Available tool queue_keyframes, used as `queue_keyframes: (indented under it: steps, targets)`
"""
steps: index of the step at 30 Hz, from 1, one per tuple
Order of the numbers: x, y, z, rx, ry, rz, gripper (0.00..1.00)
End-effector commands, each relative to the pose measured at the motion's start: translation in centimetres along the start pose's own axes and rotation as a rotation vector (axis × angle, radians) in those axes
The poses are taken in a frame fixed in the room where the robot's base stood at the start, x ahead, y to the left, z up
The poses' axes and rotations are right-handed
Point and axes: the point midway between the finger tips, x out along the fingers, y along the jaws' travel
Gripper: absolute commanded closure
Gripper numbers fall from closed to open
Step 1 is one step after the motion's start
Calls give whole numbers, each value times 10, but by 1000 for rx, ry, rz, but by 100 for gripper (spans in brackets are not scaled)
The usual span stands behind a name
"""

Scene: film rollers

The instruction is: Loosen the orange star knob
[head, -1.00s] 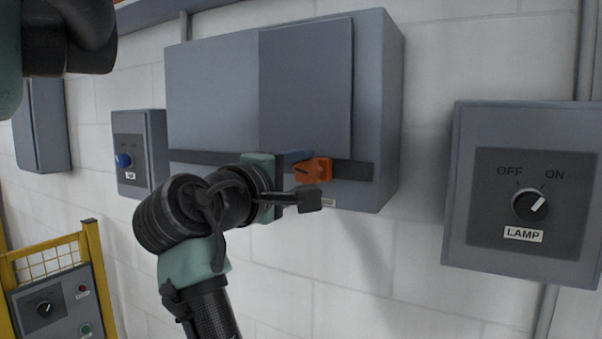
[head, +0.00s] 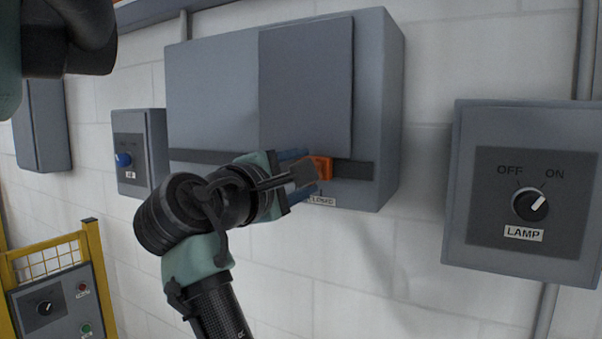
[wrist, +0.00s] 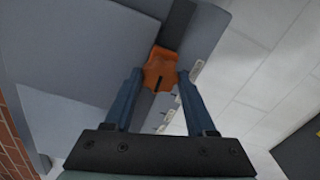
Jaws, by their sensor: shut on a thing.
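The orange star knob (head: 322,168) sits on the dark strip along the lower front of the large grey wall box. In the wrist view the knob (wrist: 158,72) lies between the two blue fingers, with a short dark mark on its face. My gripper (head: 306,172) is shut on the knob, one finger on each side of it. The gripper also shows in the wrist view (wrist: 158,78). In the head view my wrist and fingers cover part of the knob.
The grey wall box (head: 210,100) has a raised panel above the knob. A small label (head: 322,201) is below the knob. The LAMP switch box (head: 520,250) is at right. A box with a blue knob (head: 123,160) is at left. A yellow-framed panel (head: 92,255) stands at lower left.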

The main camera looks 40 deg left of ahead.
Motion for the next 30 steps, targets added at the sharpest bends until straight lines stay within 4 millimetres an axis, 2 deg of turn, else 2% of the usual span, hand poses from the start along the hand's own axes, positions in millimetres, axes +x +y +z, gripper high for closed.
queue_keyframes:
  steps: [2,3,8,16,20,23,30]
  targets:
    - [0,0,1,1,-2,-1,100]
    - [0,0,1,1,-2,-1,42]
    - [0,0,0,1,-1,-1,14]
    - [0,0,0,1,0,0,14]
    - [-7,0,-1,1,1,2,14]
    - [-21,-1,-1,1,2,4,14]
    - [-75,0,-1,2,3,5,14]
